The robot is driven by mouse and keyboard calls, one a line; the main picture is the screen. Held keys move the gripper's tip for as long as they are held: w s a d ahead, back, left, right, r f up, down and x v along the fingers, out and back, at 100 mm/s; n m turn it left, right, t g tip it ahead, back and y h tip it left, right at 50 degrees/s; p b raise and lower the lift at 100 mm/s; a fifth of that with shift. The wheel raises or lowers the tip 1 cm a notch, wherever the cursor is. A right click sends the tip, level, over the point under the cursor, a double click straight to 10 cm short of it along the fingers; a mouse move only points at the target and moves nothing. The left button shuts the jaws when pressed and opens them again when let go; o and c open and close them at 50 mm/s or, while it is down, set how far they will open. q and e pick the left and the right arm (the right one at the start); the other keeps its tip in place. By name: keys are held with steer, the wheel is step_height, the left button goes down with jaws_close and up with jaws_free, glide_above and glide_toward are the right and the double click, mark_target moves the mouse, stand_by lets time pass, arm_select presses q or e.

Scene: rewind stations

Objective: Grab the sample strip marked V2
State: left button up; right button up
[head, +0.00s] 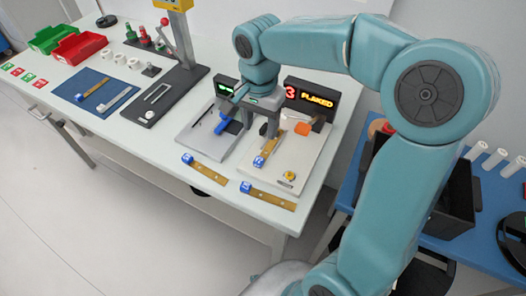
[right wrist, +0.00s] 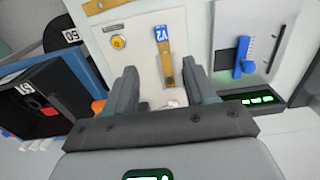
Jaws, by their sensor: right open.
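The V2 strip (right wrist: 168,75) is tan with a blue label marked V2. It lies on the pale plate (head: 305,165) of the right station, and in the head view the strip's blue end (head: 259,162) points toward the front. My right gripper (right wrist: 160,72) is open, with its fingers on either side of the strip's tan part in the right wrist view. A gap shows on both sides. In the head view my right gripper (head: 262,118) is over the strip's far end and partly hides it. My left gripper is in neither view.
Two other blue-ended strips (head: 208,172) (head: 270,197) lie near the front edge. A black display (head: 311,98) stands behind the plate; the left station has a blue slider (right wrist: 243,66). A black bin (head: 452,205) is at right. Red and green trays (head: 80,47) are far left.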

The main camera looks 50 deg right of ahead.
glide_above(260, 159)
step_height(260, 159, down, 7)
steer(key=shift+d+r, duration=0.1)
steer(key=shift+s, duration=0.2)
steer(key=shift+a+f, duration=0.2)
steer(key=shift+f, duration=0.3)
steer(key=f, duration=0.4)
steer(key=shift+w+d+f, duration=0.1)
steer(key=shift+w+f, duration=0.2)
steer(key=shift+s, duration=0.1)
steer(key=c, duration=0.7)
steer(key=shift+r, duration=0.1)
jaws_close()
